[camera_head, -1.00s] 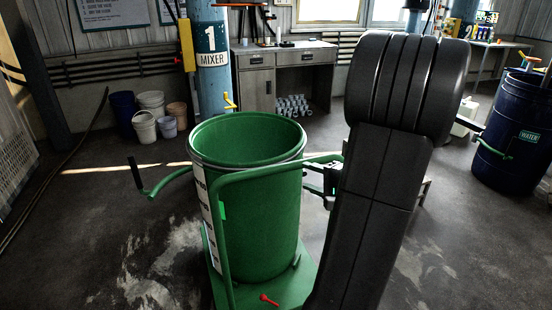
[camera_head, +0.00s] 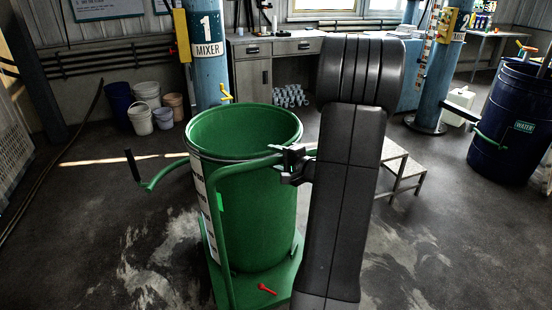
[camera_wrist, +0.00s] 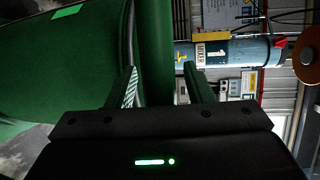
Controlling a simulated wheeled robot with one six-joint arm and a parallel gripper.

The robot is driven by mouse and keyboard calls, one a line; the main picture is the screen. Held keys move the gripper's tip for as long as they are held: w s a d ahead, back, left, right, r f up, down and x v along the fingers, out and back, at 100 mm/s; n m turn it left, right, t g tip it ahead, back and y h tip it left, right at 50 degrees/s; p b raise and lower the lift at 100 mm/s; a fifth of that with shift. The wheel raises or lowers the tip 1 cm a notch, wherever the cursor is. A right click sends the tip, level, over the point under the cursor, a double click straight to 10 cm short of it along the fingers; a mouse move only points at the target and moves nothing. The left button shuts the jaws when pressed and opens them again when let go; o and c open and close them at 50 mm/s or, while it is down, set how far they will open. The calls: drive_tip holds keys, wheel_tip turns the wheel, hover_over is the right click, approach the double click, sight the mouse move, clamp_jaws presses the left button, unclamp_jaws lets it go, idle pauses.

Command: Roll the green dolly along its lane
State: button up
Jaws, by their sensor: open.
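The green dolly (camera_head: 228,284) stands on the floor near the picture's middle, with a tall tubular frame and a small red lever (camera_head: 267,289) on its base. A green open-topped drum (camera_head: 262,215) stands upright on it and looks empty as far as I see inside. A side handle (camera_head: 150,183) with a black grip sticks out left. My gripper (camera_head: 288,165) is at the right end of the dolly's top bar. In the wrist view, my gripper's (camera_wrist: 163,85) two fingers are apart, with a green bar (camera_wrist: 154,50) between them. I cannot tell whether they touch it.
A blue mixer column (camera_head: 207,65) stands behind the drum. Several buckets (camera_head: 145,95) sit back left and a workbench (camera_head: 290,47) at the back. A step stool (camera_head: 402,165) is right of my arm; a blue water drum (camera_head: 505,125) is far right. The left floor is open.

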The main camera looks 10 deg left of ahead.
clamp_jaws()
drive_tip(key=shift+w+b, duration=0.1)
drive_tip(key=shift+b, duration=0.2)
drive_tip(key=shift+w+a+r+b, duration=0.1)
drive_tip(key=shift+w+a+b, duration=0.4)
drive_tip(key=shift+w+b, duration=0.2)
unclamp_jaws()
drive_tip(key=b+v, duration=0.1)
drive_tip(key=v, duration=1.3)
